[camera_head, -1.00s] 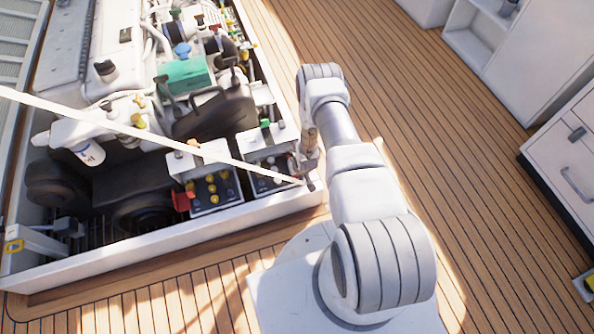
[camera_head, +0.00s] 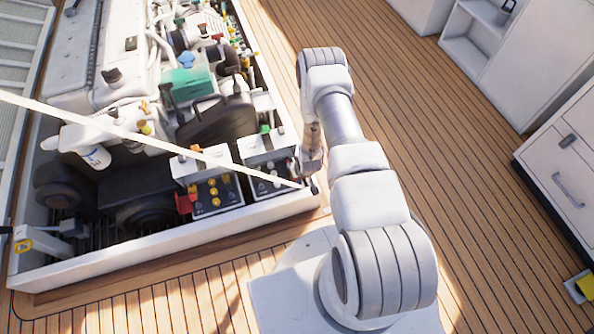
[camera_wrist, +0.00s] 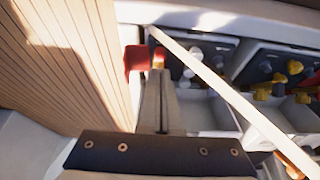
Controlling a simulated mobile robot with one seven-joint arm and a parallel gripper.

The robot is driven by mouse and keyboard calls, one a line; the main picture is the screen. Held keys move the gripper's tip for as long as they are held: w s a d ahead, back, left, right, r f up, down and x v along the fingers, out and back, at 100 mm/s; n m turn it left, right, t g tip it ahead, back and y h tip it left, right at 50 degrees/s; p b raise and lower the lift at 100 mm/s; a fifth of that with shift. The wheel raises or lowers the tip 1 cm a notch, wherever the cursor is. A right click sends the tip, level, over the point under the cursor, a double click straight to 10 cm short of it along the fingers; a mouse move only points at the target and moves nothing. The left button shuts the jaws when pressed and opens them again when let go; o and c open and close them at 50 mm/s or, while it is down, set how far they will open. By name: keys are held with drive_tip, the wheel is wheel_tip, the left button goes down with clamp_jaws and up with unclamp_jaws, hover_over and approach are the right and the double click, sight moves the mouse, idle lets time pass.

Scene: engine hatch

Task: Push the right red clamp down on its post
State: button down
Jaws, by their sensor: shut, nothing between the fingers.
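The right red clamp (camera_wrist: 137,62) shows at the upper left of the wrist view, beside a brass-coloured post (camera_wrist: 158,57). My gripper (camera_wrist: 161,76) is shut and empty. Its fingertips are right at the post and the clamp's right edge; I cannot tell whether they touch. In the head view my gripper (camera_head: 314,186) is at the right corner of the engine bay, by the right battery box (camera_head: 270,178). It hides the right clamp there. Another red clamp (camera_head: 186,203) shows at the left battery box (camera_head: 214,194).
A thin white bar (camera_head: 120,123) crosses the engine bay and also crosses the wrist view (camera_wrist: 220,85). The white hatch rim (camera_head: 150,243) runs around the bay. Wooden deck (camera_head: 460,180) is open to the right, with white cabinets (camera_head: 560,160) beyond.

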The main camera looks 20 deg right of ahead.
drive_tip(key=shift+s+r+p, duration=0.55)
drive_tip(key=shift+s+r, duration=1.05)
